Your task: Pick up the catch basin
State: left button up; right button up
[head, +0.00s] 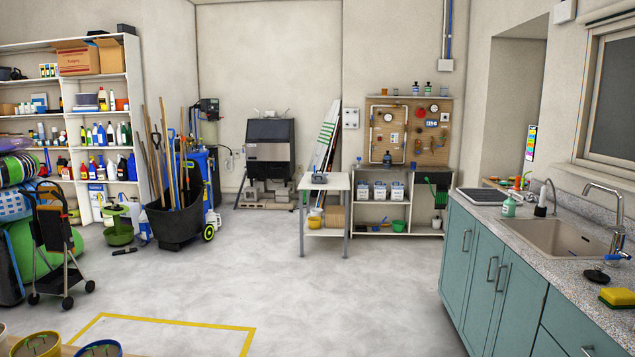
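The ice maker (270,145), a dark box with a silver front panel, stands on a low stand by the back wall. I cannot pick out a catch basin for certain. A small grey item (320,178) sits on a white side table (333,182), too small to identify. A green tub (118,232) stands on the floor at the left. Neither of my grippers is in view.
The concrete floor (290,290) is clear in the middle. A black bin (175,225) of long-handled tools and a folded cart (55,245) stand left. Teal cabinets (490,270) with a sink (555,238) line the right.

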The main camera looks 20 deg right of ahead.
aim_at(316, 177)
jog(key=i+l+z, duration=0.35)
jog(key=i, duration=0.25)
jog(key=i+l+z, duration=0.4)
jog(key=i, duration=0.2)
jog(key=i+z, duration=0.35)
jog(key=i, duration=4.2)
